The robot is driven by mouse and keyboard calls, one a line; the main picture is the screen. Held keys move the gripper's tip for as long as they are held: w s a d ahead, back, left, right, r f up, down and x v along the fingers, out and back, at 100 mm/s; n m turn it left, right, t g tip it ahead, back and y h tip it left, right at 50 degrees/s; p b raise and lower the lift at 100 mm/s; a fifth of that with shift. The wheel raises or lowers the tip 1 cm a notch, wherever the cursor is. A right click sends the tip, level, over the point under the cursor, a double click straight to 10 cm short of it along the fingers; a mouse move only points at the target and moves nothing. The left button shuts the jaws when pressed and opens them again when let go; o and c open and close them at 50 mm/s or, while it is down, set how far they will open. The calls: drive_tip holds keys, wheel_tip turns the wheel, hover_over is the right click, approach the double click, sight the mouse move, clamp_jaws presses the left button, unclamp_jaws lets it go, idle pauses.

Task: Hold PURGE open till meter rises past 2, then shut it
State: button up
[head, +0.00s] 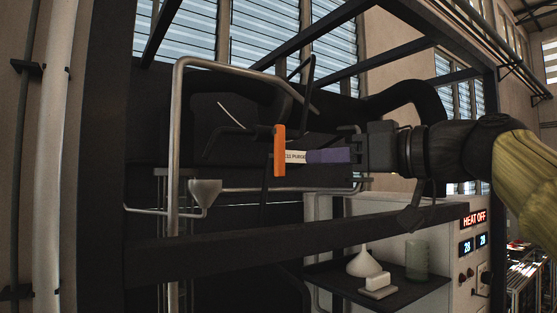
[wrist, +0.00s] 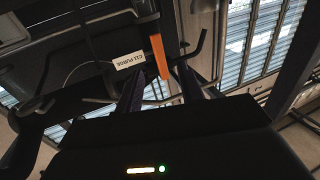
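An orange handle (head: 279,150) stands upright beside a white label reading PURGE (head: 296,157), among dark pipes. My gripper (head: 310,156) reaches in from the right, its purple fingers close to the label. In the wrist view the two purple fingers of my gripper (wrist: 158,74) are spread apart. The orange handle (wrist: 160,57) shows at the fingertips, nearer the right finger, with the label (wrist: 129,60) to its left. Contact cannot be told. Two small blue readouts (head: 474,244) on the cabinet seem to show 28 each; which one is the meter is unclear.
A dark beam (head: 300,235) crosses below my gripper. A metal pipe (head: 174,150) and a funnel (head: 205,192) are at left. A dark shelf (head: 325,272) holds a white flask (head: 365,263), a glass jar (head: 416,260) and small blocks. A red HEAT OFF sign (head: 474,218) is on the cabinet.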

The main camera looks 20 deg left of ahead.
sight(283, 160)
drive_tip(key=shift+w+a, duration=0.2)
drive_tip(key=shift+w, duration=0.05)
drive_tip(key=p+x, duration=0.5)
drive_tip(key=x, duration=0.2)
drive_tip(key=shift+w+a+r, duration=0.1)
drive_tip(key=shift+a, duration=0.2)
drive_tip(key=shift+x, duration=1.05)
drive_tip(key=shift+w+d, duration=0.15)
drive_tip(key=shift+w, duration=0.1)
drive_tip(key=shift+c, duration=0.2)
drive_tip(key=shift+d, duration=0.1)
drive_tip(key=c, duration=0.3)
drive_tip(key=shift+s, duration=0.3)
clamp_jaws()
